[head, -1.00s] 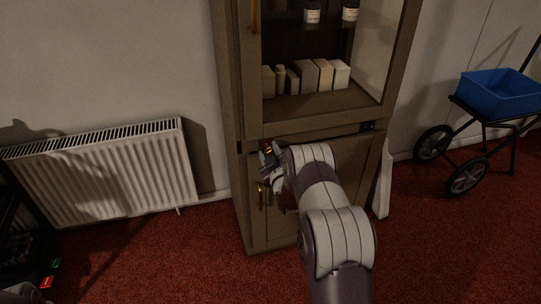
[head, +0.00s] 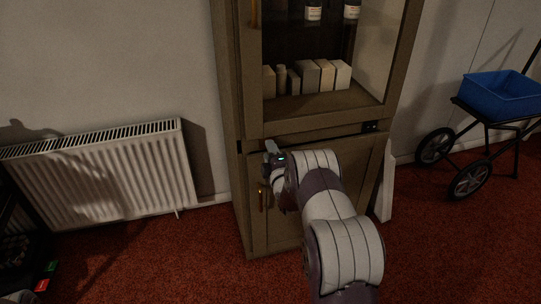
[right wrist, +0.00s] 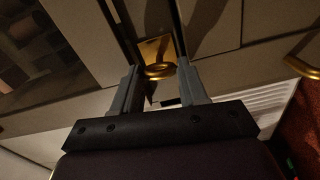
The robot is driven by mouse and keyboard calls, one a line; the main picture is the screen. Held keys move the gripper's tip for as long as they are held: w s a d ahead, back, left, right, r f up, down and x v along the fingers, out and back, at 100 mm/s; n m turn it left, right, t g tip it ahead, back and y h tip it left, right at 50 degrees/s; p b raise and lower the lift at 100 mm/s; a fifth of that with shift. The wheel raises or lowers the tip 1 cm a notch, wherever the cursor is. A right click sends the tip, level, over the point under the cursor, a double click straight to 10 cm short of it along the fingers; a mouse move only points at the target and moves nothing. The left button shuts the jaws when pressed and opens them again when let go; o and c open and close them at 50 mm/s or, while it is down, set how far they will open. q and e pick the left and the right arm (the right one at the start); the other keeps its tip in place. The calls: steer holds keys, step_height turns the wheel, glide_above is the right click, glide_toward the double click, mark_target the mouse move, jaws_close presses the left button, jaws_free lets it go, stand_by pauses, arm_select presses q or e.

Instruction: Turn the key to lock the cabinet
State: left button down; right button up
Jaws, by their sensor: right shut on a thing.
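The wooden cabinet (head: 232,190) stands against the wall in the head view. Its lower door (head: 358,152) looks closed. A brass key (right wrist: 160,71) shows its ring-shaped bow in the right wrist view, in front of a brass lock plate (right wrist: 154,48). My right gripper (head: 271,150) is at the upper left of the lower door. In the right wrist view my right gripper (right wrist: 160,82) has its fingers on either side of the key's bow, shut on it. The key's shaft is hidden, and the gripper covers the lock in the head view.
A brass handle (head: 261,197) sits on the lower door just below my gripper. Boxes (head: 310,76) and bottles stand behind the glass above. A radiator (head: 105,175) is at left, and a cart with a blue bin (head: 498,93) at right. Red carpet lies clear in front.

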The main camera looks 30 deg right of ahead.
steer(key=shift+w+r+n, duration=0.1)
steer(key=shift+r+n, duration=0.05)
steer(key=shift+n, duration=0.55)
steer(key=shift+a, duration=0.1)
steer(key=o, duration=0.9)
steer(key=shift+o, duration=0.8)
steer(key=p+v, duration=0.2)
steer(key=v, duration=1)
steer(key=shift+s+p, duration=0.35)
